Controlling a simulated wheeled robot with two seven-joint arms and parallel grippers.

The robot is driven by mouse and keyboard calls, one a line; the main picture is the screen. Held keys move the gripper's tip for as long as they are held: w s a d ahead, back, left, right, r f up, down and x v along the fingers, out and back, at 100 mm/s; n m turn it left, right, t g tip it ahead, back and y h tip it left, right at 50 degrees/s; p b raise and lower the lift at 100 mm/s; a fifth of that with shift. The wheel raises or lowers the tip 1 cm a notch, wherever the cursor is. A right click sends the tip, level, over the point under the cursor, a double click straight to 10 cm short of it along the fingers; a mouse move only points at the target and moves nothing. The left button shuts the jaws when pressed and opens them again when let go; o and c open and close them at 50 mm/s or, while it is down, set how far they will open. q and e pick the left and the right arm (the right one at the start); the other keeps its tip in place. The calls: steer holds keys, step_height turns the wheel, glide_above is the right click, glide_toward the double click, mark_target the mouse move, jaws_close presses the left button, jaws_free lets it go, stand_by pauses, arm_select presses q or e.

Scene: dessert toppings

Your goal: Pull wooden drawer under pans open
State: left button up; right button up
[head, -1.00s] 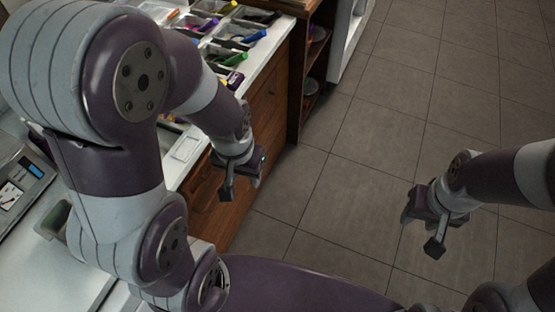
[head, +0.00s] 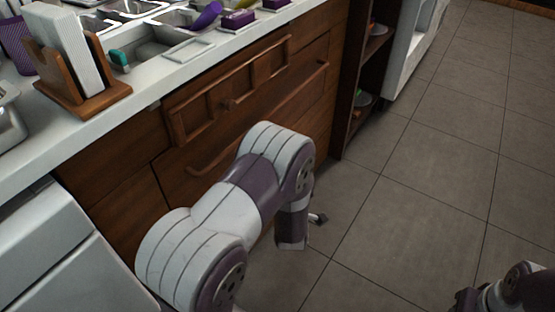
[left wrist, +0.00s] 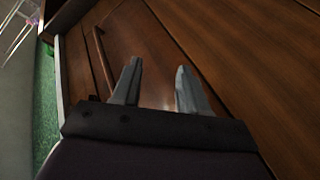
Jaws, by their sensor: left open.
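The wooden drawer front (head: 285,100) under the counter pans is closed against the cabinet in the head view. A bar handle (head: 298,78) shows on it, and another handle stretch (head: 205,160) shows lower left; I cannot tell whether they are one bar. My left arm crosses in front of the lower cabinet, and only a small tip of my left gripper (head: 318,218) shows. In the left wrist view the left gripper (left wrist: 155,85) is open and empty, facing the wood, with a bar handle (left wrist: 103,62) left of its fingers. My right gripper (head: 466,298) is partly cut off at bottom right.
The white counter (head: 150,88) holds metal pans, a wooden napkin holder (head: 85,100) and purple items. An open shelf unit (head: 352,90) stands right. The tiled floor (head: 430,170) is clear.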

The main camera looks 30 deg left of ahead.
mark_target(277, 111)
arm_select(q)
step_height(277, 111, up, 6)
steer(key=s+a+n+t+y, duration=0.2)
steer(key=s+n+t+y, duration=0.15)
steer(key=n+y, duration=0.25)
steer(key=shift+t, duration=0.45)
steer(key=b+x, duration=0.4)
steer(key=x, duration=0.9)
steer(key=shift+w+r+b, duration=0.25)
steer(key=shift+b, duration=0.1)
steer(key=shift+d, duration=0.1)
jaws_close()
arm_select(e)
step_height(277, 111, down, 7)
